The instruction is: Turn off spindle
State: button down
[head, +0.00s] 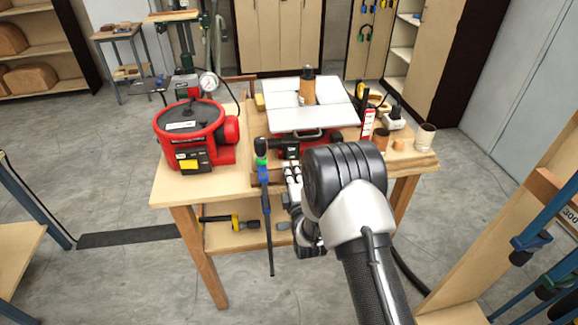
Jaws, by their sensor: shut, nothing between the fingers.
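The spindle machine stands on the wooden workbench (180,180), with a pale flat top (283,118) over a red body (347,133). An upright brown and black spindle (307,88) rises from its top. A dark control area (288,151) shows on the front of the body, but its switch is too small to make out. My gripper (292,176) is shut and empty, just in front of and below that control area. My wrist hides part of the gripper and the right part of the machine's front. I cannot tell whether the gripper touches the machine.
A red round pot (188,134) with a gauge stands left on the bench. A long clamp (266,205) hangs at the bench front, close left of my gripper. A cup (424,137) and small items crowd the right end. Open floor lies left of the bench.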

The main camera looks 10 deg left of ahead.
jog(key=shift+r+v, duration=0.15)
jog(key=shift+v, duration=1.2)
jog(key=shift+r+v, duration=0.15)
jog(key=shift+v, duration=1.15)
jog(key=shift+s+d, duration=0.1)
jog(key=shift+r, duration=0.1)
jog(key=s+d+r+m+g+h, duration=0.25)
jog(key=d+r+m+g, duration=0.25)
jog(key=d+r+m, duration=0.45)
jog(key=s+d+r+m+g+h, duration=0.1)
jog(key=s+d+m+g, duration=0.1)
jog(key=s, duration=0.9)
jog(key=s+d+r+m+g+b, duration=0.1)
jog(key=s+d+r+m+g, duration=0.1)
jog(key=s, duration=0.9)
jog(key=s+d+r+m+g+h+b, duration=0.1)
jog(key=s+d+m+g, duration=0.3)
jog(key=s+m, duration=0.3)
jog(key=s+d, duration=0.1)
jog(key=s, duration=0.4)
jog(key=shift+r+m+h, duration=0.35)
jog(key=shift+r, duration=0.05)
jog(key=c, duration=2.4)
grip_release()
